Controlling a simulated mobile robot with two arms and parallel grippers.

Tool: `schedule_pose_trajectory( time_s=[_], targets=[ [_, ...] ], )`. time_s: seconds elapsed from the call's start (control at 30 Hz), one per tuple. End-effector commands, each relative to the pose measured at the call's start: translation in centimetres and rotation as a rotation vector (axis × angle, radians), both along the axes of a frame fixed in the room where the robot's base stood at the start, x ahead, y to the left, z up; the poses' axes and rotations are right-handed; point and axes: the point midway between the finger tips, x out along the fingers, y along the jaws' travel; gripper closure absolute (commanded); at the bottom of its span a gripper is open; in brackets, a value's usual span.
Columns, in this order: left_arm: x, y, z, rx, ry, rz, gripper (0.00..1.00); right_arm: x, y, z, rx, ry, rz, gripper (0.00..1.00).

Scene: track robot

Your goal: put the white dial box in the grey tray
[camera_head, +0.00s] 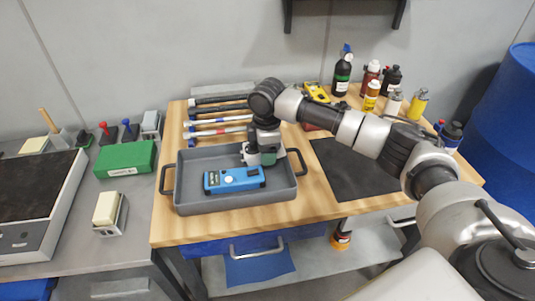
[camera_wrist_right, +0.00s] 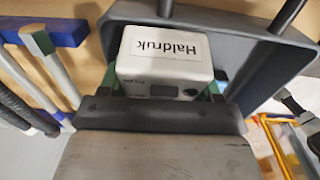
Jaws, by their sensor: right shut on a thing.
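The white dial box (camera_wrist_right: 162,45), labelled "Haldruk", is between the green-tipped fingers of my right gripper (camera_wrist_right: 164,88) in the right wrist view. In the head view, my right gripper (camera_head: 262,157) is over the back right part of the grey tray (camera_head: 195,203), and a small part of the white box (camera_head: 247,155) shows beside it. The box is inside the tray's outline; I cannot tell whether it touches the tray floor. A blue meter (camera_head: 228,181) lies in the front of the tray. My left gripper is not in view.
Several hammers (camera_head: 220,121) lie behind the tray. A dark mat (camera_head: 350,175) is to its right, under my right arm. Bottles (camera_head: 342,75) stand at the back right. A green box (camera_head: 125,159) is on the grey bench at left.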

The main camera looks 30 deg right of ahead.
Motion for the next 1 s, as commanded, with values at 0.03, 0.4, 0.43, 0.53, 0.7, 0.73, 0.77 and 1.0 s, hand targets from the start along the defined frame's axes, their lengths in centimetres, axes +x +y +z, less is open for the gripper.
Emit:
schedule_pose_trajectory(
  time_s=[0.03, 0.4, 0.43, 0.53, 0.7, 0.73, 0.77, 1.0],
  targets=[
    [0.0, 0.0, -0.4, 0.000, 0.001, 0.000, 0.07, -0.9, -0.1, -2.3, -0.015, 0.038, 0.001, 0.96],
    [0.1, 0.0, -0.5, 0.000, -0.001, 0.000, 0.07, -0.9, -0.2, -2.4, -0.019, 0.041, 0.000, 0.11],
    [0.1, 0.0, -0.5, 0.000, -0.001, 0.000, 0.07, -0.9, -0.2, -2.3, -0.019, 0.041, 0.001, 0.11],
    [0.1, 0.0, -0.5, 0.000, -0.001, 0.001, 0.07, -0.9, -0.2, -1.5, -0.019, 0.041, 0.001, 0.11],
    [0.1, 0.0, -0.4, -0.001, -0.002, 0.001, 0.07, -0.9, -0.2, 1.8, -0.019, 0.038, 0.001, 0.11],
    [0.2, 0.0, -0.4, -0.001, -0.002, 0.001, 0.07, -0.8, -0.2, 2.6, -0.019, 0.037, 0.001, 0.11],
    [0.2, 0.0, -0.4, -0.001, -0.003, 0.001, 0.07, -0.8, -0.2, 3.4, -0.017, 0.034, 0.002, 0.11],
    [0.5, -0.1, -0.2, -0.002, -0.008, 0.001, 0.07, -0.8, 0.0, 8.3, -0.014, 0.031, 0.002, 0.11]
  ],
)
